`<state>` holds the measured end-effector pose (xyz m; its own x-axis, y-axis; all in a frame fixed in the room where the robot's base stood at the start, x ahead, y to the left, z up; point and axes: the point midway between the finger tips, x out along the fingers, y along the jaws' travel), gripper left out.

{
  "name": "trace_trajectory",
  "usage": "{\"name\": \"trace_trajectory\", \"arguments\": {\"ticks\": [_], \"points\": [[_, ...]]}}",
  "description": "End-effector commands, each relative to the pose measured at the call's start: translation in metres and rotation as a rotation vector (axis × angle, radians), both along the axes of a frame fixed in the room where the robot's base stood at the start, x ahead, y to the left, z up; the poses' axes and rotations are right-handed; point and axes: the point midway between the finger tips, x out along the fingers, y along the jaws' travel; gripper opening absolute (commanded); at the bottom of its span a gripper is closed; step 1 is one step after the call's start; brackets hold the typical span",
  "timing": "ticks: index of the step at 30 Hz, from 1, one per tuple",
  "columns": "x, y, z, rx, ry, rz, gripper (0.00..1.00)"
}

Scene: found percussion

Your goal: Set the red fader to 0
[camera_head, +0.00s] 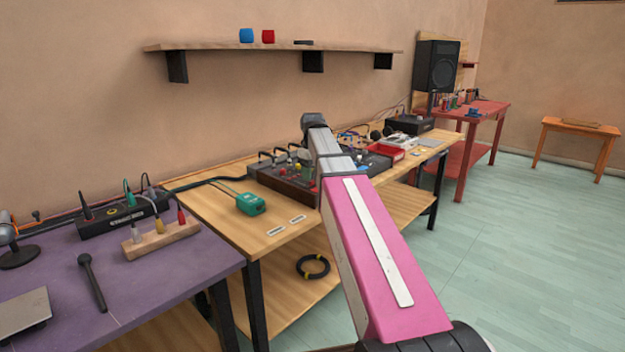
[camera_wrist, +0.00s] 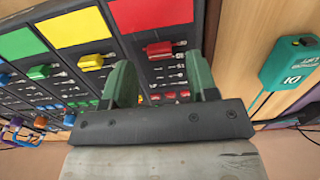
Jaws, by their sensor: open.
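The red fader (camera_wrist: 160,49) is a small red cap on the mixer's dark panel, just below a large red square (camera_wrist: 150,12) in the wrist view. A column of small white scale marks runs from it towards my gripper; the numbers are too small to read surely. My gripper (camera_wrist: 160,82) is open, its two green fingers over the red fader's column, with the cap beyond and between them and no visible contact. The mixer (camera_head: 284,188) stands on the wooden bench in the head view, where my arm hides part of it and my gripper is not clear.
Beside the red column are a yellow fader (camera_wrist: 90,62) and a green fader (camera_wrist: 38,72). A teal box (camera_wrist: 291,64) lies on the bench next to the mixer. A red tray (camera_head: 386,152) lies farther along the bench. Bare wood shows in front of the mixer.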

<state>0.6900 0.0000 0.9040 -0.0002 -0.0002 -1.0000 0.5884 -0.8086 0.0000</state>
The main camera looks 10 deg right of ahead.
Motion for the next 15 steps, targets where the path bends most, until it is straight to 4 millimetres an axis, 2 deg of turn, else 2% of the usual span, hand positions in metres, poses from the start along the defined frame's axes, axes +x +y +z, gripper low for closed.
{"name": "trace_trajectory", "arguments": {"ticks": [6, 15], "points": [[0.000, 0.000, -0.020, 0.000, 0.000, -0.001, 0.53], [0.000, 0.000, -0.025, 0.000, 0.000, -0.001, 0.53]]}}
